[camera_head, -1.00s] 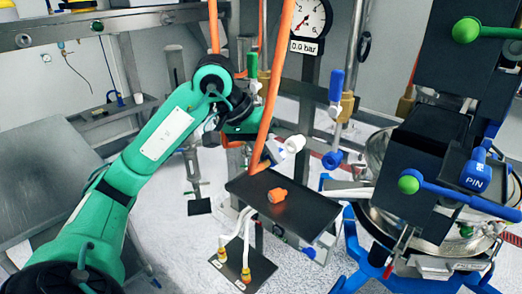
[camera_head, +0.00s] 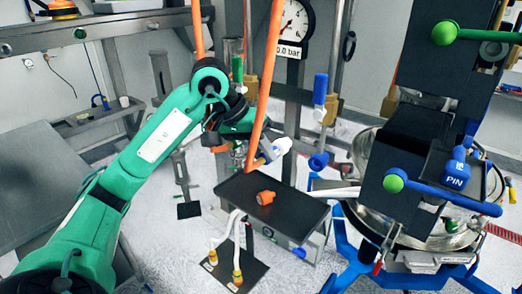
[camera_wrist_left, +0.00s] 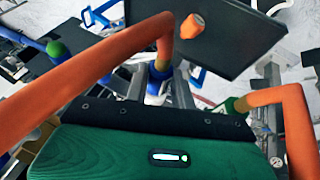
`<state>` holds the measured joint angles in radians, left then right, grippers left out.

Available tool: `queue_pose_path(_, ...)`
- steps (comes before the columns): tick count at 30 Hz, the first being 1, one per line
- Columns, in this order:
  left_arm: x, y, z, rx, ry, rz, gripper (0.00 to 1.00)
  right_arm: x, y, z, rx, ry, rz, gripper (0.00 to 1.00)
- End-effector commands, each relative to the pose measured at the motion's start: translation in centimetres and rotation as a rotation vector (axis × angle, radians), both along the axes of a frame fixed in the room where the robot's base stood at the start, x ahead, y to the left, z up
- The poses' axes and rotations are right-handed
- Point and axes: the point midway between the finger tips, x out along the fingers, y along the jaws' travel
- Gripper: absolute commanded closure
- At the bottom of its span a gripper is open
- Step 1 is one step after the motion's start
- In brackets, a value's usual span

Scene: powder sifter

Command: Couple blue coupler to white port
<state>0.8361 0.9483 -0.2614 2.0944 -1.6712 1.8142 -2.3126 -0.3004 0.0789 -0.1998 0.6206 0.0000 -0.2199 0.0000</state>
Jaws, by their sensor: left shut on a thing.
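My left gripper (camera_head: 256,152) reaches in from the left above the dark tray. It is shut on the blue coupler (camera_wrist_left: 155,92) at the bent end of an orange hose; the hose (camera_head: 266,100) also shows in the head view. In the wrist view the fingers flank the coupler, which the hose and gripper body partly hide. A white round-ended fitting (camera_head: 282,146) beside the gripper, above the tray's back edge, may be the white port. I cannot tell whether the coupler touches it. My right gripper is not in view.
An orange cap (camera_head: 266,198) lies on the dark tray (camera_head: 295,212). A second orange hose with a green coupler (camera_wrist_left: 236,103) hangs near my gripper. Blue-handled valves (camera_head: 320,90) and a pressure gauge (camera_head: 295,22) stand behind. The blue-framed machine (camera_head: 365,245) fills the right.

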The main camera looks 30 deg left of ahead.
Motion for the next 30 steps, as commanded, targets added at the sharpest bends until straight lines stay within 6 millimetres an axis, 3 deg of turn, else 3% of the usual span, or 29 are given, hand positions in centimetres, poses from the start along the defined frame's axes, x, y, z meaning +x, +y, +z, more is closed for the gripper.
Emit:
queue_pose_path(10,0.4,0.0,0.0,0.0,-0.001,0.0,1.0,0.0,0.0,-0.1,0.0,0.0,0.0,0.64)
queue_pose_path(11,0.4,0.0,0.0,0.0,-0.001,0.0,0.69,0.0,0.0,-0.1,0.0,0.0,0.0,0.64)
queue_pose_path(14,0.4,0.0,0.0,0.0,0.0,0.0,0.5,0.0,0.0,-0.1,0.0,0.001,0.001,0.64)
queue_pose_path(24,0.3,0.0,0.1,0.0,-0.001,0.0,0.5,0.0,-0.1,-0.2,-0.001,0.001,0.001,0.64)
queue_pose_path(30,-0.3,0.7,1.7,0.001,-0.004,0.001,0.5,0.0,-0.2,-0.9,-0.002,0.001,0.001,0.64)
